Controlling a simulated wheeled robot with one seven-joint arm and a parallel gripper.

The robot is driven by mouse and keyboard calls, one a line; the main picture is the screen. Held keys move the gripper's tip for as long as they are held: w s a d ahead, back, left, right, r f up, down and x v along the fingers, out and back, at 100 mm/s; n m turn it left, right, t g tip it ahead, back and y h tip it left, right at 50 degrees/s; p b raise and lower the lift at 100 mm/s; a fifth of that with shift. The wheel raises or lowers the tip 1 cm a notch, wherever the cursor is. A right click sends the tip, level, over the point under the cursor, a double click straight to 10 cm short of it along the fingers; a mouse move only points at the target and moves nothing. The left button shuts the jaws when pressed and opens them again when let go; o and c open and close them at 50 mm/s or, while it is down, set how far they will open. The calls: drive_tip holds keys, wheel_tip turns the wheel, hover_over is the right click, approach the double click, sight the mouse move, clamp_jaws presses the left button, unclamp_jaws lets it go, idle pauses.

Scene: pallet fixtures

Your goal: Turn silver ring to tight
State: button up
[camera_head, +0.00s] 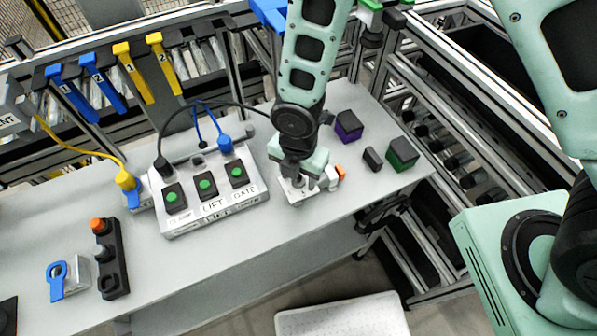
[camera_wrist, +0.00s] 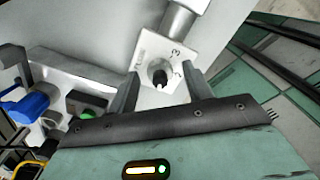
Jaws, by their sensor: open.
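The silver ring (camera_wrist: 154,70) sits on a white marked plate (camera_wrist: 178,50) in the wrist view, around a dark centre. A "3" and other marks show on the plate; the ring's exact setting is too small to read. My gripper (camera_wrist: 162,88) is open, with one finger on each side of the ring, seen from above. I cannot tell whether the fingers touch it. In the head view, my gripper (camera_head: 293,180) is over the small white fixture (camera_head: 299,200) near the table's front edge, and the arm hides the ring there.
A silver cylinder (camera_wrist: 178,20) adjoins the plate. Left of the fixture stands a button box (camera_head: 212,212) with green buttons and plugged cables. Purple (camera_head: 348,127) and green (camera_head: 402,154) blocks stand to the right. A black strip with an orange button (camera_head: 97,224) lies at the left.

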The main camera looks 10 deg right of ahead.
drive_tip(key=c, duration=1)
drive_tip(key=shift+m, duration=0.3)
drive_tip(key=m+b, duration=0.3)
drive_tip(key=m, duration=0.1)
drive_tip(key=shift+f, duration=0.1)
drive_tip(key=m+b, duration=0.1)
drive_tip(key=m, duration=0.3)
drive_tip(key=shift+m+b, duration=0.4)
drive_tip(key=m+b, duration=0.1)
drive_tip(key=m, duration=0.3)
drive_tip(key=shift+m+b, duration=0.3)
drive_tip(key=shift+b, duration=0.05)
drive_tip(key=m+b, duration=0.1)
drive_tip(key=m, duration=0.3)
drive_tip(key=shift+m, duration=0.3)
